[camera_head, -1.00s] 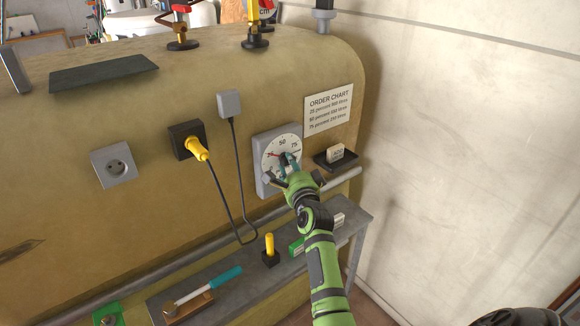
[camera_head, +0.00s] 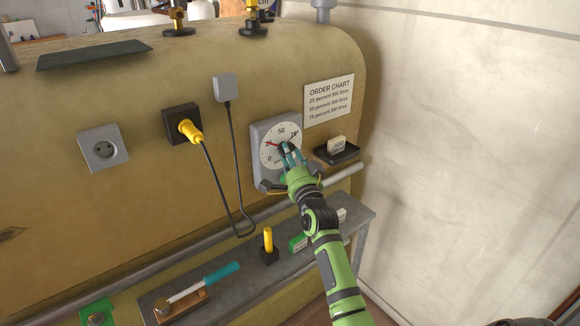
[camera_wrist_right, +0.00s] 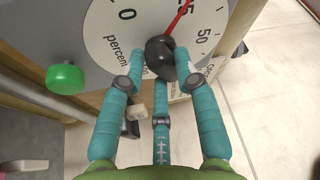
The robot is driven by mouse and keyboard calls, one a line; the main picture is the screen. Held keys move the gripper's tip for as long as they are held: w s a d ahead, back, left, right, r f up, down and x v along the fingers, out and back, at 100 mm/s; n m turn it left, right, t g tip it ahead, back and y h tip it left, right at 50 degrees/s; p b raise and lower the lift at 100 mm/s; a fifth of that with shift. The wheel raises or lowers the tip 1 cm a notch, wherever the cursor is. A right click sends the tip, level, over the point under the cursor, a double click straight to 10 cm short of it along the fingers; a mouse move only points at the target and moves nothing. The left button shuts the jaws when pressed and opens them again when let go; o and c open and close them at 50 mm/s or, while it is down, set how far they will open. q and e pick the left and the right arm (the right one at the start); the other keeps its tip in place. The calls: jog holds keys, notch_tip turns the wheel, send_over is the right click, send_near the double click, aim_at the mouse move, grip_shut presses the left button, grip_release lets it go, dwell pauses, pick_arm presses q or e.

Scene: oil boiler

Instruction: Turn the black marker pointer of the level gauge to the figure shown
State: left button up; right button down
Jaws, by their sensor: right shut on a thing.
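The level gauge (camera_head: 257,150) is a grey box with a round white dial on the tank's front, marked 0, 25, 50 and 75. Its thin red needle lies near 25 in the head view. The black marker pointer (camera_wrist_right: 160,50) sits at the dial's middle in the right wrist view. My right gripper (camera_head: 288,153) is shut on this pointer, its teal fingers (camera_wrist_right: 163,72) around the black knob. The fingers cover part of the dial and the 75 side, so the pointer's exact reading is unclear. My left gripper is out of view.
The order chart (camera_head: 329,98) is right of the gauge, above a black tray (camera_head: 337,157) with a small white block. A yellow plug (camera_head: 190,130) with a dark cable is to the left. A grey shelf (camera_head: 225,292) and a pipe (camera_head: 345,173) run below.

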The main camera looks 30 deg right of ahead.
jog(key=n+y+b, duration=0.3)
jog(key=n, duration=0.5)
jog(key=d+n+t+y+b, duration=0.1)
jog(key=n+y+b, duration=0.3)
jog(key=n, duration=0.4)
jog(key=n+t+y+b, duration=0.1)
jog(key=n+y+b, duration=0.2)
jog(key=n, duration=0.5)
jog(key=shift+d+r+y, duration=0.2)
jog(key=shift+r+y, duration=0.05)
jog(key=shift+y, duration=0.25)
jog(key=n, duration=0.2)
jog(key=n+g+y, duration=0.1)
jog(key=n, duration=0.1)
jog(key=n+y+p, duration=0.1)
jog(key=shift+r+n+g, duration=0.25)
jog(key=shift+n+g, duration=0.05)
jog(key=shift+n, duration=0.1)
jog(key=shift+n+g+y+p, duration=0.4)
jog(key=shift+n+g+p, duration=0.15)
jog(key=shift+n, duration=0.95)
jog(key=c, duration=0.9)
grip_release()
